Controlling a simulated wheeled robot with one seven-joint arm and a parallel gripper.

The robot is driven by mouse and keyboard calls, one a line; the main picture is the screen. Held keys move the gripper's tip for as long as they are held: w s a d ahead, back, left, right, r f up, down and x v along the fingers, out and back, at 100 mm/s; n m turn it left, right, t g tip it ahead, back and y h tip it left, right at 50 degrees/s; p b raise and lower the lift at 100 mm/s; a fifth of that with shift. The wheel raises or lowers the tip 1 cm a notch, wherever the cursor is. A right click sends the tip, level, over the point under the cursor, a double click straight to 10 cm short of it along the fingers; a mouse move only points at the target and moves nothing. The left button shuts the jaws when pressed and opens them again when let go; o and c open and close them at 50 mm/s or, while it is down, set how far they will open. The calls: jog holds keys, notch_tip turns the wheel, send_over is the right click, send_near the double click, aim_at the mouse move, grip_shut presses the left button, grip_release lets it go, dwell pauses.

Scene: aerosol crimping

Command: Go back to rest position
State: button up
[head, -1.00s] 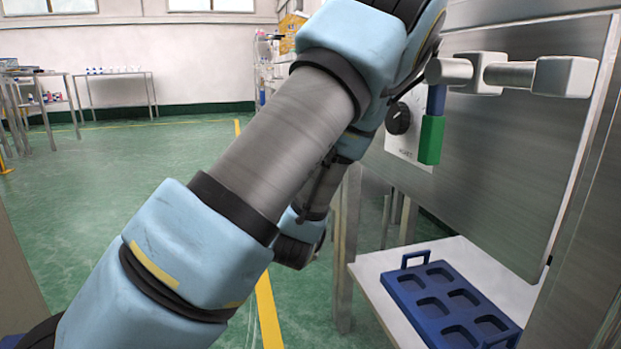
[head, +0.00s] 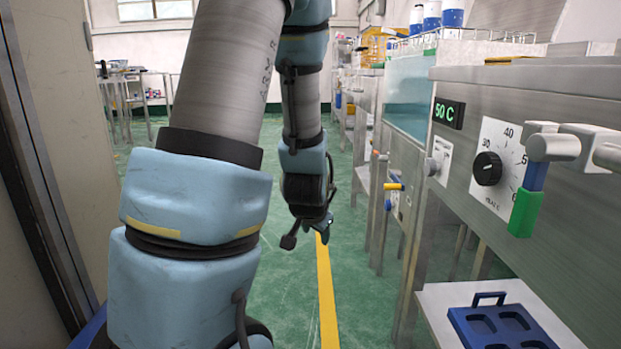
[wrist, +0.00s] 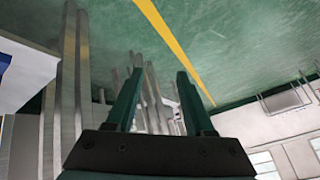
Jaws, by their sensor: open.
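My gripper (wrist: 158,92) shows in the wrist view with its two green fingers spread apart and nothing between them. Past the fingers are the green floor and metal table legs. In the head view my arm is folded in the left middle, with its forearm hanging down. The gripper end (head: 318,226) hangs low above the floor, small and partly hidden by the wrist. It appears clear of the benches on the right.
A steel machine with a dial (head: 487,168), a 50 C display (head: 449,112) and a blue-green handle (head: 527,200) stands close on the right. A blue tray (head: 490,318) lies on a low white shelf (head: 436,302). A yellow line (head: 327,290) crosses open green floor (head: 285,270).

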jog(key=s+a+r+n+g+p, duration=0.2)
jog(key=s+a+r+n+g, duration=0.15)
jog(key=s, duration=0.25)
jog(key=s+a+r+n+g+p, duration=0.1)
jog(key=s+a+r+n+g, duration=0.3)
jog(key=s, duration=0.3)
notch_tip(320, 180, up, 37)
jog(key=m+t+p, duration=0.1)
jog(key=p, duration=3.7)
jog(key=shift+w+a+y, duration=0.15)
jog(key=shift+a+y, duration=0.15)
jog(key=shift+y, duration=0.1)
jog(key=shift+t, duration=0.25)
